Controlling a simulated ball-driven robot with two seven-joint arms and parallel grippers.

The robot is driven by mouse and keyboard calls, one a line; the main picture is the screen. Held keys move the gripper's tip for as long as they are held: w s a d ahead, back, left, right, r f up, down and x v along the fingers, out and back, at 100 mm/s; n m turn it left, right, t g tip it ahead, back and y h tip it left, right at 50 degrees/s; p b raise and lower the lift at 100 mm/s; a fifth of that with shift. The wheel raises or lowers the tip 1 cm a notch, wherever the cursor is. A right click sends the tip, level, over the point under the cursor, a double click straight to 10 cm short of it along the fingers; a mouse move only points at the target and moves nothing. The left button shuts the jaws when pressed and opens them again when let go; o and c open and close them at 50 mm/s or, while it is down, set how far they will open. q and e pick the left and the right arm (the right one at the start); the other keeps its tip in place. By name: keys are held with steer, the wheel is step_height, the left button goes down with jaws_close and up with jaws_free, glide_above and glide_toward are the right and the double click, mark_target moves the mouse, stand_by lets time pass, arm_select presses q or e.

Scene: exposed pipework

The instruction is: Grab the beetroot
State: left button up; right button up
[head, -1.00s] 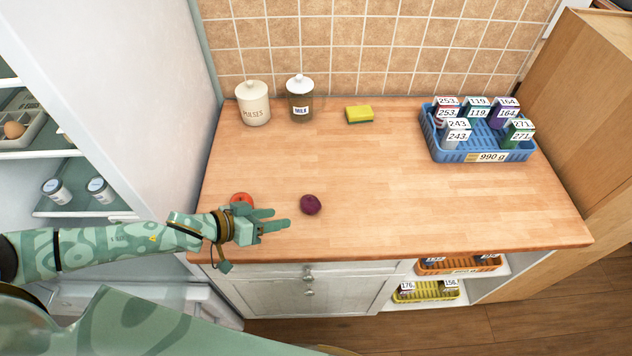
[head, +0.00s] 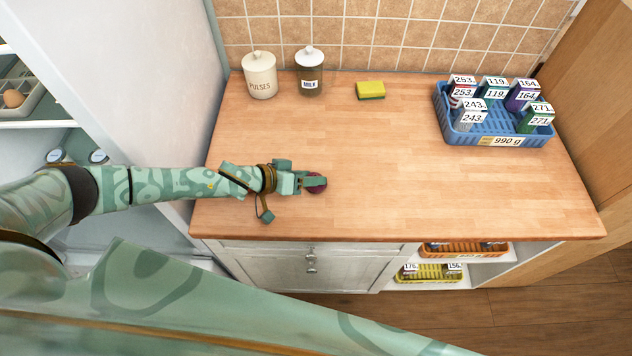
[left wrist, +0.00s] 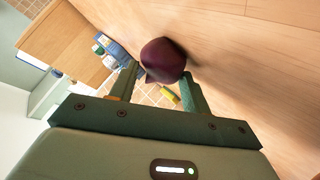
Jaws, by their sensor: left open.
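The beetroot (head: 316,184) is a small dark purple round thing on the wooden counter, partly hidden by my left gripper in the head view. In the left wrist view the beetroot (left wrist: 163,61) sits at the fingertips, between the two fingers or just ahead of them. My left gripper (head: 312,182) is open around the near side of it; its fingers also show in the left wrist view (left wrist: 158,78). I cannot tell whether a finger touches the beetroot. My right gripper is not in view.
On the counter (head: 400,170) stand a pulses jar (head: 260,76), a milk jar (head: 309,72), a yellow-green sponge (head: 370,90) and a blue basket (head: 490,136) of numbered boxes. An open fridge (head: 130,70) is at left. The counter's middle is clear.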

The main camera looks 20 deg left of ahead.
arm_select(q)
steer(key=c, duration=0.6)
steer(key=shift+r, duration=0.1)
steer(key=shift+c, duration=0.2)
